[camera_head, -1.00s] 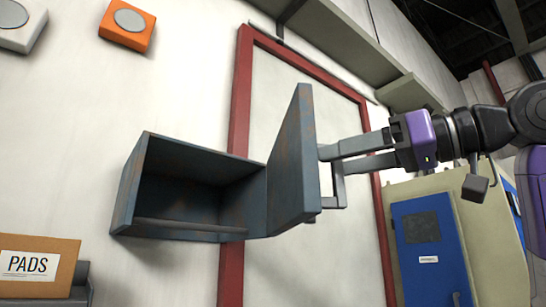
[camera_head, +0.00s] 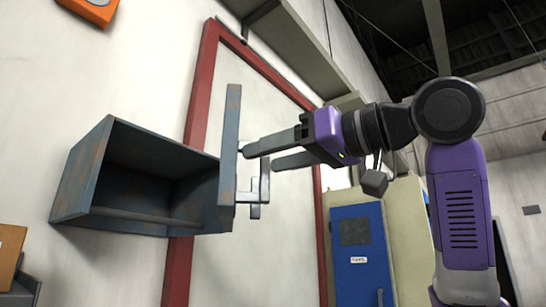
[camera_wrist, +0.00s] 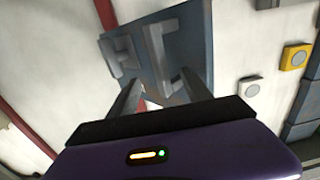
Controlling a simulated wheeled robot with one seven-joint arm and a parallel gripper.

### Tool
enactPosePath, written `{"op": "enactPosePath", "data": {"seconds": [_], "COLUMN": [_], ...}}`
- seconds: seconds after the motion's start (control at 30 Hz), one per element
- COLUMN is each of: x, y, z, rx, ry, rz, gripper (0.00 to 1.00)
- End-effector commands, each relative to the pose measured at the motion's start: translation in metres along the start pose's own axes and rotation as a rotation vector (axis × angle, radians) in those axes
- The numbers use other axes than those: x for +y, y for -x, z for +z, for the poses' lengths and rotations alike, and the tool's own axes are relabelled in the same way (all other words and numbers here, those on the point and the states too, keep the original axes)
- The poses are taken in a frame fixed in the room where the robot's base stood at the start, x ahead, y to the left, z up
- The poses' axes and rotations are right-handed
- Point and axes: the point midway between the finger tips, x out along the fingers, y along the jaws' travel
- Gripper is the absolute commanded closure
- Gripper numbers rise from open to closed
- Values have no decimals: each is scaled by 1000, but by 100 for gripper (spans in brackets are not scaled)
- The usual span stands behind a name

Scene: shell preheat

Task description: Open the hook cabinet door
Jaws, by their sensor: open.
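The hook cabinet (camera_head: 85,180) is a dark grey-blue metal box on the wall, its front uncovered and its dark inside empty as far as I see. Its door (camera_head: 229,150) stands swung out at the right side, nearly edge-on in the head view. A grey bar handle (camera_head: 264,183) projects from the door's right-hand face. My gripper (camera_head: 260,157) is open at the upper part of the handle, its fingers close to the door. In the wrist view, the door (camera_wrist: 195,45) and handle lie just beyond my spread fingers (camera_wrist: 160,90). I cannot tell whether they touch the handle.
A red frame (camera_head: 203,85) runs on the wall behind the door. A blue cabinet (camera_head: 358,255) stands at the lower right. An orange box (camera_head: 92,10) is on the wall at the upper left. A cardboard box (camera_head: 8,250) sits at the left edge.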

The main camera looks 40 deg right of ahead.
Motion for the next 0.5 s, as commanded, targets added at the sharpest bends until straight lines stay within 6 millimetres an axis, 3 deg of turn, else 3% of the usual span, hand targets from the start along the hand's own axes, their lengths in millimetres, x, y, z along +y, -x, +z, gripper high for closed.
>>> {"op": "enactPosePath", "data": {"seconds": [0.03,0.5], "x": [10,29], "y": [-2,20], "z": [4,4], "rx": [-13,-12], "ry": [-12,-11], "rz": [17,17], "gripper": [64,64]}}
